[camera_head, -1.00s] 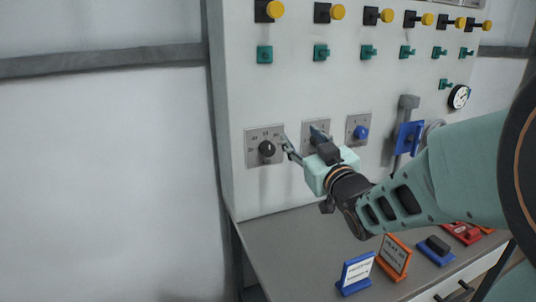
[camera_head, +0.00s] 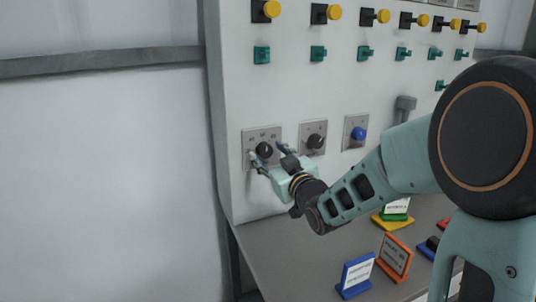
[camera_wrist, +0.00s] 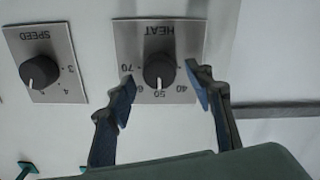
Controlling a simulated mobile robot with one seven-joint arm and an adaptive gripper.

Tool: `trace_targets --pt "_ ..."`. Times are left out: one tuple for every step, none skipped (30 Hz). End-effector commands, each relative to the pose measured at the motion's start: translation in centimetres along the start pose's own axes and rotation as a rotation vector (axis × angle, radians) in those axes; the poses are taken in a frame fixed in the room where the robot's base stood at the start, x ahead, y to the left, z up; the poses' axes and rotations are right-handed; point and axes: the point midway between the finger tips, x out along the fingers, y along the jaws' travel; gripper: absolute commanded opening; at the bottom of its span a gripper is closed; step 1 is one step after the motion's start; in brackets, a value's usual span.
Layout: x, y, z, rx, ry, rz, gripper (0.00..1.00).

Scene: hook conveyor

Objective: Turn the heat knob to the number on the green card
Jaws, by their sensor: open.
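The heat knob (camera_wrist: 159,72) is black and round, on a grey plate (camera_wrist: 133,38) marked HEAT, which appears upside down in the wrist view. The numbers 40, 50 and 70 read along its edge, with another partly covered by a finger. A small pale mark on the knob seems to face the 50 side. My gripper (camera_wrist: 164,86) is open, with one finger on each side of the knob, apart from it. In the head view the knob (camera_head: 264,149) is leftmost.
The SPEED knob (camera_head: 315,142) and a blue knob (camera_head: 359,133) sit to the right of the heat knob. Blue (camera_head: 356,274) and orange (camera_head: 395,257) card stands and a yellow base (camera_head: 393,222) are on the bench. Teal and yellow switches line the panel above.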

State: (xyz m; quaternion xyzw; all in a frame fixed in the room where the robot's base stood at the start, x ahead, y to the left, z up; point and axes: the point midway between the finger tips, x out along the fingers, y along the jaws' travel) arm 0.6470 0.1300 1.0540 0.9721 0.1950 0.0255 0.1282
Motion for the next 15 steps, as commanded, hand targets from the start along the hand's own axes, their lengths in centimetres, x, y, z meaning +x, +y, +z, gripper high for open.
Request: trace_targets --pt "0.37 -0.04 0.01 0.002 0.001 -0.001 0.48" --pt "0.5 -0.05 0.01 0.002 0.001 -0.001 0.48" --pt "0.63 -0.06 0.0 0.002 0.001 -0.001 0.48" --pt "0.69 -0.06 -0.01 0.001 0.001 -0.001 0.48" --pt "0.73 -0.06 -0.02 0.001 0.001 -0.001 0.48" --pt "0.76 -0.06 -0.02 0.001 0.001 -0.001 0.48" --pt "0.77 -0.05 -0.03 0.001 0.001 -0.001 0.48" --pt "0.76 -0.05 -0.03 0.001 0.001 -0.001 0.48" --pt "0.75 -0.04 -0.03 0.001 0.001 -0.001 0.48" --pt "0.75 -0.04 -0.03 0.001 0.001 -0.001 0.48" --pt "0.75 -0.04 -0.03 0.001 0.001 0.0 0.48" --pt "0.74 -0.04 -0.02 0.001 0.0 0.0 0.46" --pt "0.74 -0.03 -0.03 0.0 0.0 0.0 0.43" --pt "0.74 -0.03 -0.02 0.0 0.0 0.0 0.39" --pt "0.73 -0.03 -0.02 0.0 0.0 0.0 0.35"
